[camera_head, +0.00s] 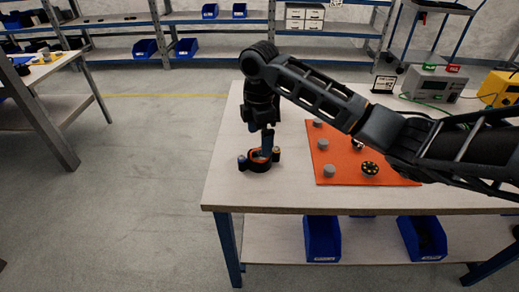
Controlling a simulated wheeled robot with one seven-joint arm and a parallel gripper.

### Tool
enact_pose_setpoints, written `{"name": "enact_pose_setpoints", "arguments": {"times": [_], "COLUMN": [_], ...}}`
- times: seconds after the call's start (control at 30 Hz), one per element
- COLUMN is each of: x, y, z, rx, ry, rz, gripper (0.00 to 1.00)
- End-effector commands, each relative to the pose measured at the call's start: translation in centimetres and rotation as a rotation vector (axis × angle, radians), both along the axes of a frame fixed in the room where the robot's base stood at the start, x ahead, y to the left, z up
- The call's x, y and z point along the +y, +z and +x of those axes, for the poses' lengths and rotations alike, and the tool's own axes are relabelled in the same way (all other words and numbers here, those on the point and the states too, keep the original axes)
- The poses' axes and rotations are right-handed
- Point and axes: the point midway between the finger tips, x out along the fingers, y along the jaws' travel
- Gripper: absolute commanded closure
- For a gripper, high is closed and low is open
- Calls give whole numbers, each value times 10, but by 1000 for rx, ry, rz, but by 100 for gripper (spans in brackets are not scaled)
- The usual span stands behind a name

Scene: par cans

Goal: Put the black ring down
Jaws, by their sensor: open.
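My gripper (260,158) points down over the left part of the workbench (235,190), with its fingers apart. A dark ring with a reddish-orange part (259,166), which looks like the black ring, sits between and just below the fingers. It appears to rest on the bare bench top, left of the orange mat (340,178). The gripper hides part of it, and I cannot tell whether the fingers touch it.
The mat holds several small grey cylinders (323,144) and a black round part with yellowish dots (370,168). My forearm crosses above the mat. A grey device (436,84) and a yellow device (499,90) stand at the back right. The bench's left edge is near the ring.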

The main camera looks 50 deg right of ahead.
Motion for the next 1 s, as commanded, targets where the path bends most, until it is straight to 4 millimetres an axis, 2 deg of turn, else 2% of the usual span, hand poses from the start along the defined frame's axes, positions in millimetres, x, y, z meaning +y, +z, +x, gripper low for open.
{"name": "enact_pose_setpoints", "arguments": {"times": [0.1, 0.3, 0.57, 0.67, 0.77, 1.0], "x": [0, 0, 1, 13, 48, 179], "y": [21, 39, 42, 38, 27, 5], "z": [1, 0, 0, 5, 19, 52], "rx": [-2, 0, -1, -25, -98, -368], "ry": [2, 1, 0, 0, -6, -112], "rz": [0, 0, 2, 22, 85, 351], "gripper": [0, 0, 0, 0, 0, 0]}}
